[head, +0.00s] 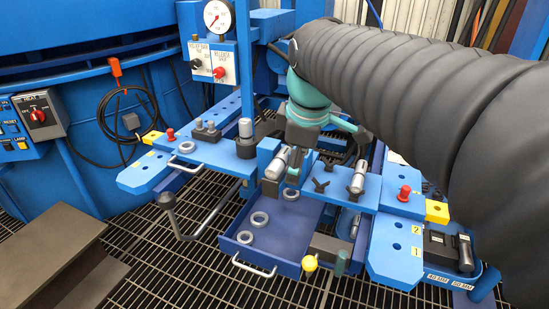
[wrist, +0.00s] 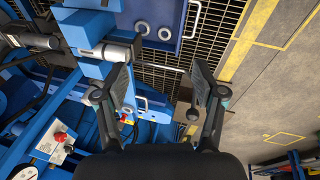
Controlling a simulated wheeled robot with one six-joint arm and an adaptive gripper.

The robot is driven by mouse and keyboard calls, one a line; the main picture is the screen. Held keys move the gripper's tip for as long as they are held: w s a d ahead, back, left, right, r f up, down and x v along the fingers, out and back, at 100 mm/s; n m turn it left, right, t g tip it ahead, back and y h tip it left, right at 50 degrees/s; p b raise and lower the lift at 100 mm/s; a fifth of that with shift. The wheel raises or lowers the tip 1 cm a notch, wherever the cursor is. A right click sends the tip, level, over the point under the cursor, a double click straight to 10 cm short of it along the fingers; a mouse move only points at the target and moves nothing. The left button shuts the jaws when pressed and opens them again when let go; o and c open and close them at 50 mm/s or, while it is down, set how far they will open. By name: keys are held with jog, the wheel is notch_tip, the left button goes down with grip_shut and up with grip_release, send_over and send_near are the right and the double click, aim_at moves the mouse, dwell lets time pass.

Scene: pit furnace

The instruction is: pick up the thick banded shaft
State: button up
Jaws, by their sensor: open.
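A thick silver shaft (head: 277,163), which looks like the banded one, lies on a blue support near the middle of the bench. In the wrist view a silver shaft (wrist: 116,51) with a dark band lies left of my fingers; it seems to be the same one. My gripper (head: 292,177) is just to the right of the shaft in the head view, partly in front of the bench. In the wrist view my gripper (wrist: 158,78) has its fingers spread wide with nothing between them. I cannot tell its exact height above the shaft.
Another silver shaft (head: 358,178) lies on the right blue plate by dark knobs. A standing cylinder (head: 245,129) is at the left. A blue tray (head: 283,262) with several rings sits in front. A gauge (head: 217,17) and a control box (head: 210,62) stand behind.

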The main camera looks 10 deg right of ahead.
jog(key=w+r+n+g+b, duration=0.1)
jog(key=w+r+n+g, duration=0.1)
jog(key=w+n, duration=0.8)
jog(key=n+g, duration=0.1)
jog(key=n, duration=0.6)
send_over(278, 159)
jog(key=a, duration=0.1)
jog(key=f, duration=0.2)
jog(key=f+b, duration=0.1)
jog(key=f, duration=0.1)
jog(key=f+b, duration=0.1)
jog(key=f, duration=0.5)
jog(key=shift+s+b, duration=0.25)
jog(key=shift+b, duration=0.15)
jog(key=shift+w+d+f+b, duration=0.1)
jog(key=shift+d+f+b, duration=0.1)
jog(key=shift+f, duration=0.7)
jog(key=shift+w+d+f+b, duration=0.15)
jog(key=shift+f+b, duration=0.1)
jog(key=shift+f, duration=0.6)
jog(key=shift+s+d+f+b, duration=0.1)
jog(key=shift+d+f+b, duration=0.1)
jog(key=shift+f, duration=0.7)
grip_shut()
jog(key=shift+r, duration=0.15)
